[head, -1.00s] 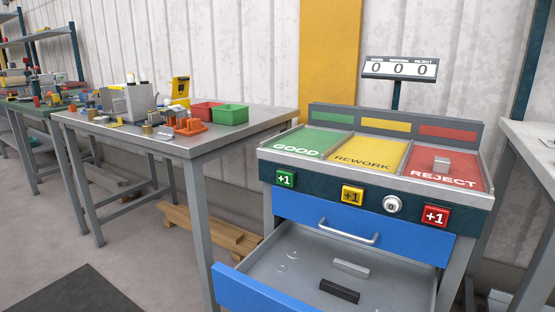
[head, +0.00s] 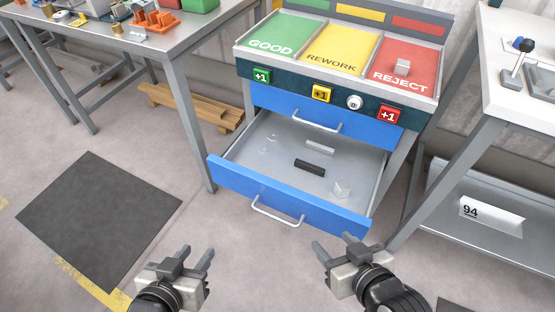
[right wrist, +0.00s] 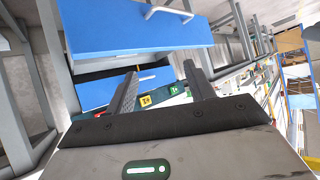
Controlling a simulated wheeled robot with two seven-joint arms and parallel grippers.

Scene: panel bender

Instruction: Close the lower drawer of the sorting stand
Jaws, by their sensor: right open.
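The sorting stand's lower drawer (head: 325,209) is pulled well out, with its blue front and silver handle (head: 276,213) facing me. Inside lie a dark block (head: 309,167), a grey block (head: 319,147), a pale piece (head: 341,189) and small rings. The blue upper drawer (head: 367,130) above it is shut. My left gripper (head: 197,251) is open and empty, in front of and left of the handle. My right gripper (head: 332,241) is open and empty, near the right part of the drawer front, apart from it. A blue drawer front (right wrist: 130,28) with a handle shows beyond its fingers in the right wrist view.
A workbench (head: 165,45) stands left of the stand, with a wooden pallet (head: 190,105) under it. A white-topped table (head: 510,100) stands close on the right, with a lower shelf (head: 450,235). A dark mat (head: 100,218) lies on the floor at left.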

